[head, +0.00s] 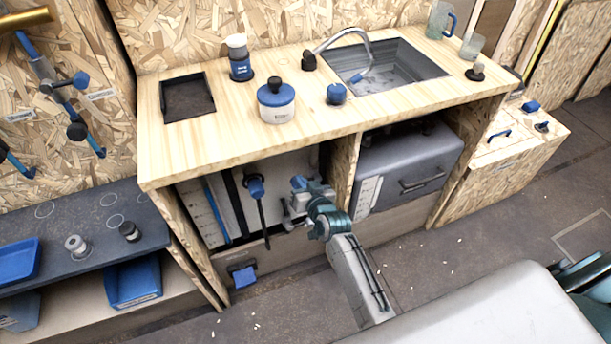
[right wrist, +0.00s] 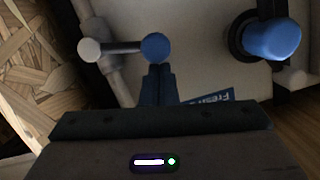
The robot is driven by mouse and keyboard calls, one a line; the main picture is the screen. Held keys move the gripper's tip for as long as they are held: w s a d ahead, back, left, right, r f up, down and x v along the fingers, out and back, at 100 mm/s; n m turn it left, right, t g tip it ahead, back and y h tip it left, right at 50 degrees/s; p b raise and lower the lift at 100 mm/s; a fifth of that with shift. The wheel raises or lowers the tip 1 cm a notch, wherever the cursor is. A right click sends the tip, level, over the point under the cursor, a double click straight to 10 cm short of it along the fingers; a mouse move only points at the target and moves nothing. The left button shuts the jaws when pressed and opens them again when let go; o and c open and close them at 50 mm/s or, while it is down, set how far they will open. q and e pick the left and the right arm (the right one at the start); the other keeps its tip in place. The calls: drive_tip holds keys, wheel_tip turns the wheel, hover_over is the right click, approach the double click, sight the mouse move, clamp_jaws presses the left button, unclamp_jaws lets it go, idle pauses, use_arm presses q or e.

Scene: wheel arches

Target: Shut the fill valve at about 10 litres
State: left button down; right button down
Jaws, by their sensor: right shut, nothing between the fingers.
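My right gripper (right wrist: 159,80) is shut and empty, its fingertips at or just below a round blue knob (right wrist: 156,46) in the right wrist view. A bar runs left from this knob to a pale ball end, in front of a grey pipe (right wrist: 112,75). I take this for the fill valve; whether I touch it is unclear. In the head view my right gripper reaches under the counter, by a blue knob (head: 299,182). Left of it stands the pale fresh water tank (head: 285,168) with a scale strip (head: 201,208); its marks are too small to read. My left gripper is out of view.
A blue-topped fitting with a dark hanging hose (head: 256,187) is left of my gripper. A wooden divider (head: 342,170) and a grey tank (head: 410,170) stand to the right.

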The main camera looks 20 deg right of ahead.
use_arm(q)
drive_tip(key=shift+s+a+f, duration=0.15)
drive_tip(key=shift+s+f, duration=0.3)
use_arm(e)
drive_tip(key=shift+a+f+n+h, duration=0.15)
drive_tip(key=shift+a+f+n, duration=0.15)
drive_tip(key=shift+f, duration=0.15)
drive_tip(key=shift+a+f+n+h, duration=0.15)
drive_tip(key=shift+a+f+n, duration=0.15)
drive_tip(key=shift+f, duration=0.25)
